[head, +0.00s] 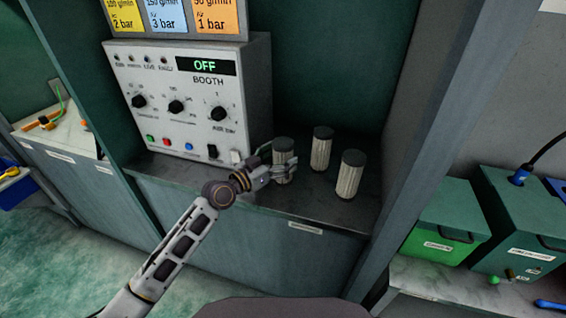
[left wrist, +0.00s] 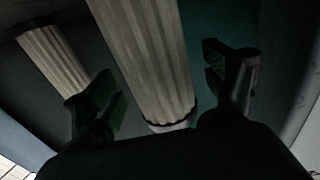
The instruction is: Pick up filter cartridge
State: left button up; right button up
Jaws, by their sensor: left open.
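Three pale, ribbed filter cartridges with dark caps stand upright on the dark shelf (head: 255,190) in the head view. They are the left cartridge (head: 281,173), the middle cartridge (head: 320,152) and the right cartridge (head: 348,177). My left gripper (head: 285,165) is open at the left cartridge, with its fingers overlapping it in the picture. In the left wrist view, one cartridge (left wrist: 150,60) stands between the open fingers, apart from both as far as I can see. Another cartridge (left wrist: 62,58) shows beyond the left finger. My right gripper is out of view.
A grey booth control box (head: 190,95) with knobs and an "OFF" display stands left of the cartridges. A grey upright panel (head: 420,120) bounds the shelf on the right. Green boxes (head: 445,230) stand beyond it. The shelf front is clear.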

pick_arm(q)
jog(key=shift+w+d, duration=0.4)
jog(key=c, duration=1.3)
